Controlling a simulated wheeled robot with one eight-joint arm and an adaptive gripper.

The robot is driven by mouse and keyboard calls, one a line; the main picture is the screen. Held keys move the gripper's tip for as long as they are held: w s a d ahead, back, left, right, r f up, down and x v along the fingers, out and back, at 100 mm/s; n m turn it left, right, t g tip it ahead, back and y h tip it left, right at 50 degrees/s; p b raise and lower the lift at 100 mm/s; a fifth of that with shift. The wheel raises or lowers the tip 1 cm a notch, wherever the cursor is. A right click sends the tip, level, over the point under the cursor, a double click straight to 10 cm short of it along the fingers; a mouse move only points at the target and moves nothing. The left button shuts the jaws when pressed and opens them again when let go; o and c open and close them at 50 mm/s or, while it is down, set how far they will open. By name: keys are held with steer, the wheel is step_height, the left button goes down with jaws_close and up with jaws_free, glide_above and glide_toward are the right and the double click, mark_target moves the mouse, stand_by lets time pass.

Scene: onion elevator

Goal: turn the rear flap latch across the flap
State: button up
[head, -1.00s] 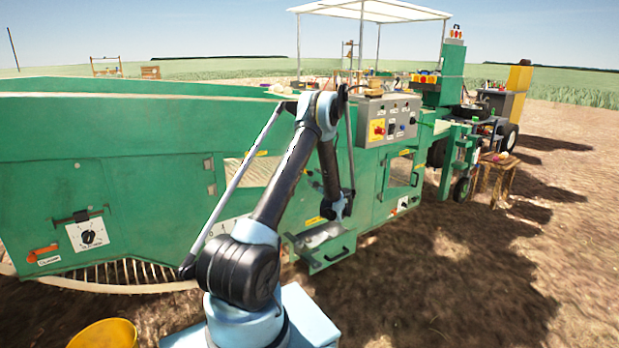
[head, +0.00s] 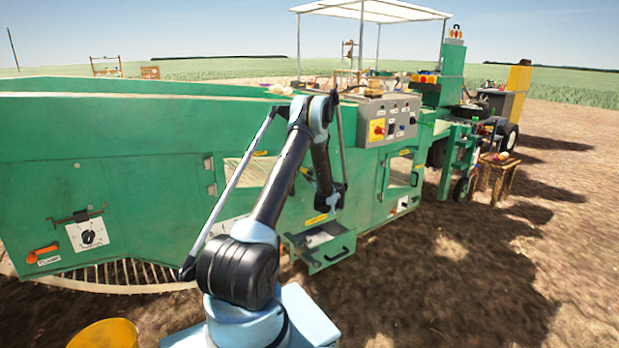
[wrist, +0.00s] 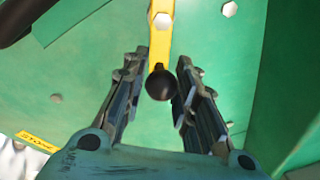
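A yellow latch bar (wrist: 160,45) with a dark round knob (wrist: 160,83) at its near end is on a green panel in the wrist view. A bolt shows on the upper part of the bar. My gripper (wrist: 163,75) has its fingers on either side of the knob, set apart by little more than the knob's width. I cannot tell whether both pads press on it. In the head view my gripper (head: 330,200) is at the side of the green machine (head: 150,130), and the latch is hidden or too small to make out.
A control box (head: 388,120) with a yellow and red switch sits above and right of my gripper. A green tray with a handle (head: 322,252) juts out below it. A yellow bucket (head: 103,335) is at the lower left. Bare soil to the right is open.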

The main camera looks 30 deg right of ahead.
steer(key=shift+c, duration=0.8)
steer(key=shift+r, duration=0.1)
steer(key=shift+c, duration=0.2)
steer(key=shift+d+r+n, duration=0.2)
steer(key=shift+r+n, duration=0.15)
steer(key=shift+n, duration=0.65)
steer(key=shift+d+r+n+t, duration=0.1)
steer(key=shift+r+n+t, duration=0.25)
steer(key=shift+n, duration=0.7)
steer(key=shift+d+r+n+t, duration=0.15)
steer(key=shift+r+n, duration=0.35)
steer(key=shift+n, duration=0.55)
steer(key=shift+a, duration=0.15)
steer(key=o, duration=1.1)
steer(key=shift+c, duration=0.2)
